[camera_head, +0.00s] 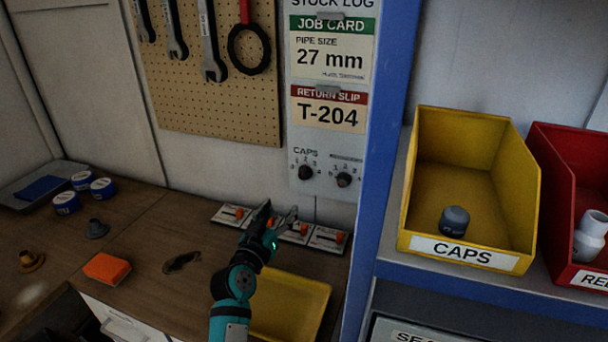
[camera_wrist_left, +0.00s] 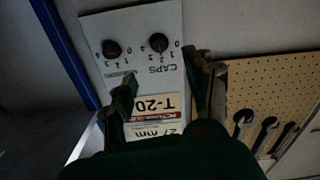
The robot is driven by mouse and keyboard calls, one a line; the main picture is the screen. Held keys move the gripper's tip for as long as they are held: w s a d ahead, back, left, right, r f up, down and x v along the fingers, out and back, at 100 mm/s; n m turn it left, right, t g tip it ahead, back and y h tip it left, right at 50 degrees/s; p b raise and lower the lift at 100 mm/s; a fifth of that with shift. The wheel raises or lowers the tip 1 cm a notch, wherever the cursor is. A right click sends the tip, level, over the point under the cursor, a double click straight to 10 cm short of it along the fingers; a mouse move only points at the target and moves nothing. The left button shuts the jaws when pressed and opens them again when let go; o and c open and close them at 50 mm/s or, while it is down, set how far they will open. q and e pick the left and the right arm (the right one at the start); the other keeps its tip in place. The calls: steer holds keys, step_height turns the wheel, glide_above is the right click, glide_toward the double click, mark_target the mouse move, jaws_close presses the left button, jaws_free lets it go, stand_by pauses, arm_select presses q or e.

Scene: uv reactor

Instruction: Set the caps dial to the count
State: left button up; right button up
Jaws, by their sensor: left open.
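The caps dial (camera_head: 305,172) is a round black knob under the word CAPS, low on the white stock log panel (camera_head: 325,150). It also shows upside down in the left wrist view (camera_wrist_left: 158,42); its setting is too small to read surely. The yellow CAPS bin (camera_head: 418,190) at right holds one visible grey cap (camera_head: 454,220). My left gripper (camera_head: 279,211) is open and empty, below and left of the dial, apart from it. In the left wrist view its two fingers (camera_wrist_left: 160,86) stand apart before the panel. My right gripper is not in view.
A second black dial (camera_head: 344,180) sits right of the caps dial. Orange-knobbed switches (camera_head: 328,238) lie on the bench behind my gripper. A blue post (camera_head: 382,120) rises right of the panel. A pegboard (camera_head: 225,105) with wrenches hangs left. A yellow tray (camera_head: 300,303) is below.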

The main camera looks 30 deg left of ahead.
mark_target(303, 177)
arm_select(q)
steer(key=p+x, duration=0.1)
steer(key=x, duration=0.6)
steer(key=p+x, duration=0.1)
steer(key=x, duration=0.6)
steer(key=shift+d+r, duration=0.15)
steer(key=shift+r, duration=0.1)
steer(key=shift+w+f, duration=0.15)
steer(key=shift+w, duration=0.6)
steer(key=shift+s, duration=0.1)
steer(key=shift+c, duration=0.2)
jaws_close()
